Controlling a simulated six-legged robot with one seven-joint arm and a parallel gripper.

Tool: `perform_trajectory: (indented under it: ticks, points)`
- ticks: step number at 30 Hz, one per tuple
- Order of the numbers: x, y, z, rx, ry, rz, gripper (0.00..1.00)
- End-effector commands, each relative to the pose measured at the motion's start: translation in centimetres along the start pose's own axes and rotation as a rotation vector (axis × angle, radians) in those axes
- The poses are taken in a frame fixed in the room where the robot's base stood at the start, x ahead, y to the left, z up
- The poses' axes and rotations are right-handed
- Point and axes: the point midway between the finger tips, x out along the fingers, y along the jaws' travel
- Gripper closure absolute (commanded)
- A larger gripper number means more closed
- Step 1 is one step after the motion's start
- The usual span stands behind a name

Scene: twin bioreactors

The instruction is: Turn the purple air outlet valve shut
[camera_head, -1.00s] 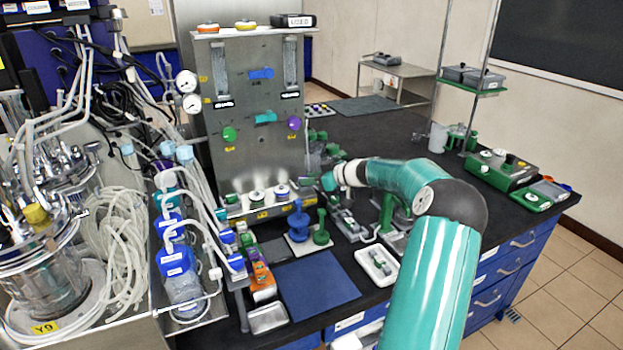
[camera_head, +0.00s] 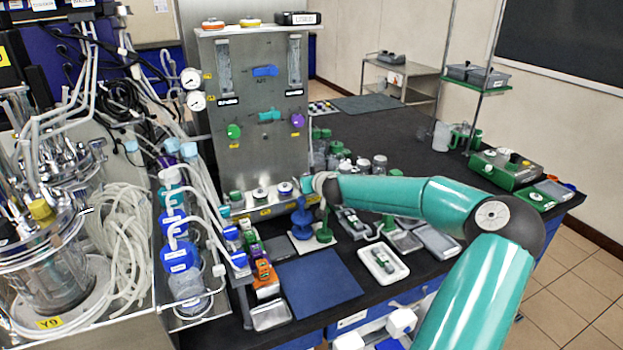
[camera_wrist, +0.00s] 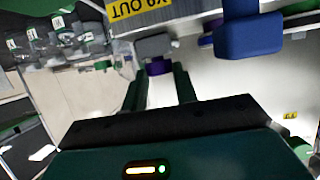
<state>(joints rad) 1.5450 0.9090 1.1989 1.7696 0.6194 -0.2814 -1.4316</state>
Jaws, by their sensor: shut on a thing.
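In the wrist view a small purple valve part (camera_wrist: 158,67) sits between the tips of my gripper (camera_wrist: 160,75), below a grey block (camera_wrist: 155,46). The two dark green fingers are shut on it, one on each side. An upside-down yellow label (camera_wrist: 150,8) reading "Y9 OUT" is just above. In the head view my gripper (camera_head: 307,185) is at the lower right of the steel panel (camera_head: 255,160), and the gripped part cannot be made out there. A separate purple round knob (camera_head: 297,120) is higher on the panel, clear of my gripper.
A blue handle-like part (camera_wrist: 250,35) is close to the right of my fingers in the wrist view. A blue stand (camera_head: 301,222) and a green stand (camera_head: 323,232) are below my gripper. Bottles (camera_head: 340,155) stand behind my arm. A blue mat (camera_head: 320,285) lies clear in front.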

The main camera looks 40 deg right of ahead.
Motion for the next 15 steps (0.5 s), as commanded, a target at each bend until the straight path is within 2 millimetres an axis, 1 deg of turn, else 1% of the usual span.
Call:
perform_trajectory:
  ticks: [1, 15]
  points:
    - [-0.02, -0.34, -0.16, -0.002, 0.001, 0.02, 0.94]
    - [0.09, -0.89, -0.25, 0.073, 0.002, 0.192, 0.94]
